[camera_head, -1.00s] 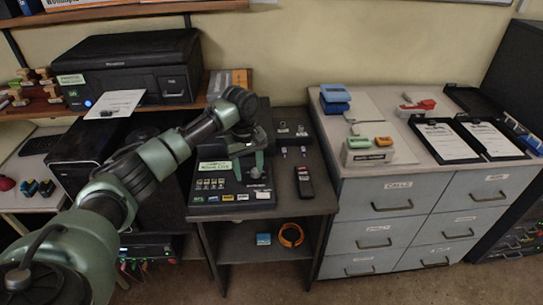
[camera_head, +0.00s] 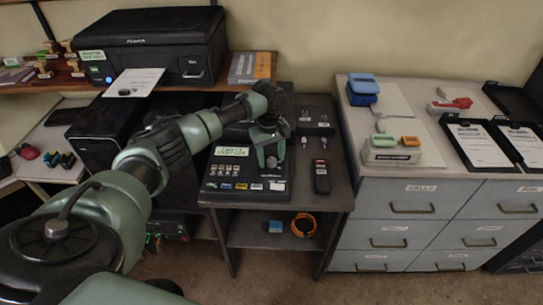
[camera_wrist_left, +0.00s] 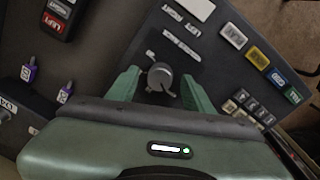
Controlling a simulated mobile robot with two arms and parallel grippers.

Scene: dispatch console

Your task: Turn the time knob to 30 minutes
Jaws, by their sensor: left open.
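The dark console (camera_head: 213,176) stands on the grey desk, with a lit display (camera_head: 231,151) and a row of coloured labels along its front edge. My left gripper (camera_head: 271,162) is over the console's right part, pointing down. In the left wrist view a round grey knob (camera_wrist_left: 161,76) with a pointer sits on the panel (camera_wrist_left: 218,68). The open fingers of my left gripper (camera_wrist_left: 159,82) stand on either side of the knob, with gaps visible. I cannot tell the knob's set value. The gripper hides the knob in the head view. My right gripper is not in view.
A black and red handheld device (camera_head: 321,177) lies right of the console. Small purple-bodied items (camera_wrist_left: 29,73) are on the desk behind it. A drawer cabinet (camera_head: 412,210) with clipboards stands to the right. A printer (camera_head: 155,45) is on the shelf at the left.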

